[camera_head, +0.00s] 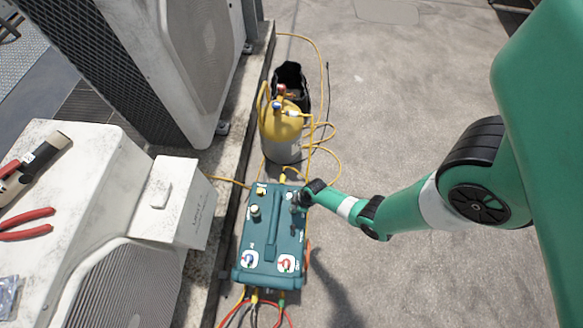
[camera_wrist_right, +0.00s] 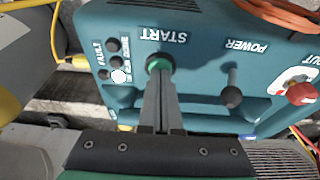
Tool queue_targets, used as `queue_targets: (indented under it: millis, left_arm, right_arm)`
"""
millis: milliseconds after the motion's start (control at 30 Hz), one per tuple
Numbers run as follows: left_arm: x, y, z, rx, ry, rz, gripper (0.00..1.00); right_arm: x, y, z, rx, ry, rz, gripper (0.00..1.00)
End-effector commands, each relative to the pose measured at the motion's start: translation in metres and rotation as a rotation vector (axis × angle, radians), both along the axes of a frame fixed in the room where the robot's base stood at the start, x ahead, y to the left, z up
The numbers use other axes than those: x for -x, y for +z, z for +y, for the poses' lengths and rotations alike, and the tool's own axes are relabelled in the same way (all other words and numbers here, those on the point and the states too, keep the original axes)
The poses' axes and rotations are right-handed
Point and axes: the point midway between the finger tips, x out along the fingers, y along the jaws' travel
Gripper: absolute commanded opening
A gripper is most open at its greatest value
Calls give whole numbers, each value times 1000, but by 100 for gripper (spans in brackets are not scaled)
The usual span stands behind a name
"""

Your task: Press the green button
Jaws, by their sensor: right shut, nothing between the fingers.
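The green button (camera_wrist_right: 158,63) is on the teal machine (camera_wrist_right: 200,20), beside the word START, in the right wrist view. My right gripper (camera_wrist_right: 160,78) is shut and empty, its fingertips together at the lower edge of the button and partly covering it. I cannot tell whether they touch it or whether it is pressed in. In the head view the right gripper (camera_head: 297,204) is over the right side of the teal machine (camera_head: 272,236), and I cannot make out the button there. My left gripper is not in view.
A POWER lever (camera_wrist_right: 231,92) and a red knob (camera_wrist_right: 302,93) are near the button. A yellow-topped cylinder (camera_head: 281,130) with yellow hoses stands behind the machine. A ledge with a white unit (camera_head: 105,165) and red-handled tools (camera_head: 25,226) is at left. Concrete floor at right is open.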

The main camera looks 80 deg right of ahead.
Motion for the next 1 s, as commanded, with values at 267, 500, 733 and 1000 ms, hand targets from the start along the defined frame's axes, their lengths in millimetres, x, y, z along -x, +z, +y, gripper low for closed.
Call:
queue_targets:
  millis: [267,500,733,1000]
  left_arm:
    - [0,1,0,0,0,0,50]
    - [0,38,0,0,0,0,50]
    - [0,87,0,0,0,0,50]
    - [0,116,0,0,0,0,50]
  right_arm:
    - [2,0,2,-3,4,6,0]
    - [-1,39,3,-2,12,5,0]
    - [10,94,3,0,11,4,0]
    - [23,133,3,1,13,3,0]
